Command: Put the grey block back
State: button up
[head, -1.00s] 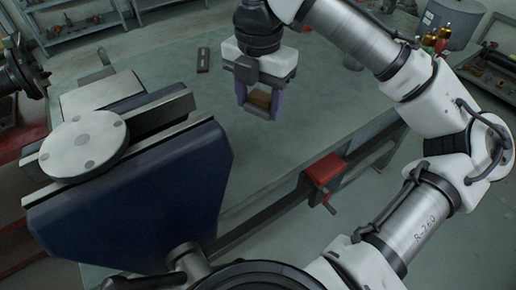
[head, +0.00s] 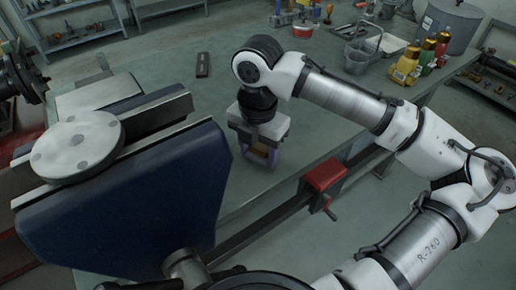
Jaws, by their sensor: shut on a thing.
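My gripper (head: 262,157) is low over the green-grey workbench (head: 320,110), just right of the big blue vise (head: 135,195). Its purple fingers are shut on a small brown block (head: 261,149), which is partly hidden by the fingers and the wrist. I cannot tell whether the block touches the bench. I see no clearly grey block in the gripper.
A round grey disc (head: 77,147) sits on top of the vise. A red clamp (head: 325,174) is on the bench's front edge, right of the gripper. The bench middle is clear.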

aim_at(258, 149)
jog(key=shift+f, duration=0.2)
jog(key=o, duration=1)
jog(key=shift+c, duration=0.2)
jog(key=shift+r, duration=0.15)
notch_tip(258, 149, up, 12)
jog(key=p, duration=0.1)
